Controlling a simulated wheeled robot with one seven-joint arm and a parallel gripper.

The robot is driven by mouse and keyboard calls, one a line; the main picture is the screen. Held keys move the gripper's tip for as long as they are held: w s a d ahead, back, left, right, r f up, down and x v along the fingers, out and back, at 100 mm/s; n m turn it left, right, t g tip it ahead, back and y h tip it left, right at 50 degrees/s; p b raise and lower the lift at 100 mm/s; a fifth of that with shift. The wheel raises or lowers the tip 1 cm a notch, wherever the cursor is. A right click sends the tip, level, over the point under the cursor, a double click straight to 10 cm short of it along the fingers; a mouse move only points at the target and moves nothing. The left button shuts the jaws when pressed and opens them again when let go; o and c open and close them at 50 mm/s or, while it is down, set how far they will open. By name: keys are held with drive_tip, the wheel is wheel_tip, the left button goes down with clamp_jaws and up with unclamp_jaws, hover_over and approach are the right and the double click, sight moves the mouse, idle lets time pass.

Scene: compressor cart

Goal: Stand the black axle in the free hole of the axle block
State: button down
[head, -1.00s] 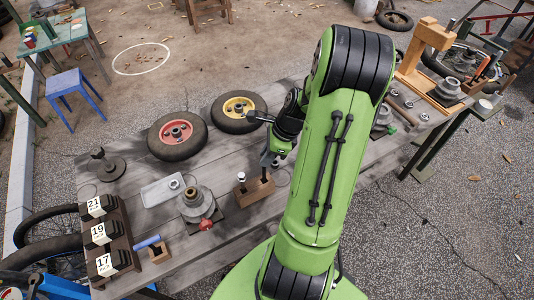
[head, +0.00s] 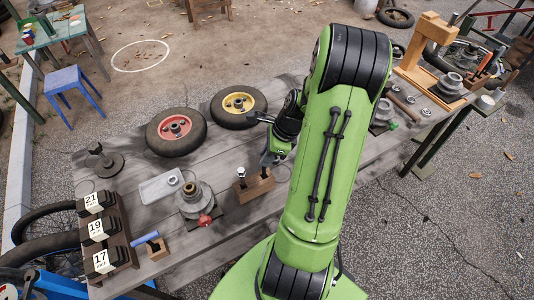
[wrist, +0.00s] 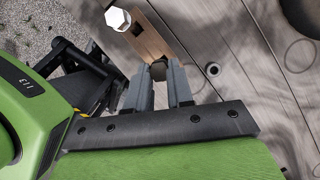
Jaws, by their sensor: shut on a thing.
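The brown wooden axle block (head: 258,189) stands on the grey table, and its end shows in the wrist view (wrist: 160,42). A pale hex-headed axle (head: 241,173) stands at its left end; its head shows in the wrist view (wrist: 117,19). A dark square opening lies beside that head. My gripper (wrist: 160,83) is shut on a dark piece, the black axle (wrist: 158,70), at the block's other end. In the head view my gripper (head: 268,160) is just above the block. The axle's lower end is hidden, so I cannot tell if it is in a hole.
A grey hub with a red knob (head: 194,200) and a pale tray (head: 160,186) stand left of the block. Red-hubbed (head: 176,131) and yellow-hubbed wheels (head: 238,106) lie behind. Numbered blocks (head: 101,230) stand at the left edge.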

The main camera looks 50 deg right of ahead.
drive_tip(key=shift+f, duration=0.25)
drive_tip(key=c, duration=1.4)
unclamp_jaws()
drive_tip(key=shift+f, duration=0.1)
drive_tip(key=shift+c, duration=0.2)
drive_tip(key=o, duration=0.5)
drive_tip(key=shift+o, duration=0.4)
drive_tip(key=o, duration=0.4)
drive_tip(key=shift+c, duration=0.2)
drive_tip(key=p+v, duration=0.6)
drive_tip(key=v, duration=0.1)
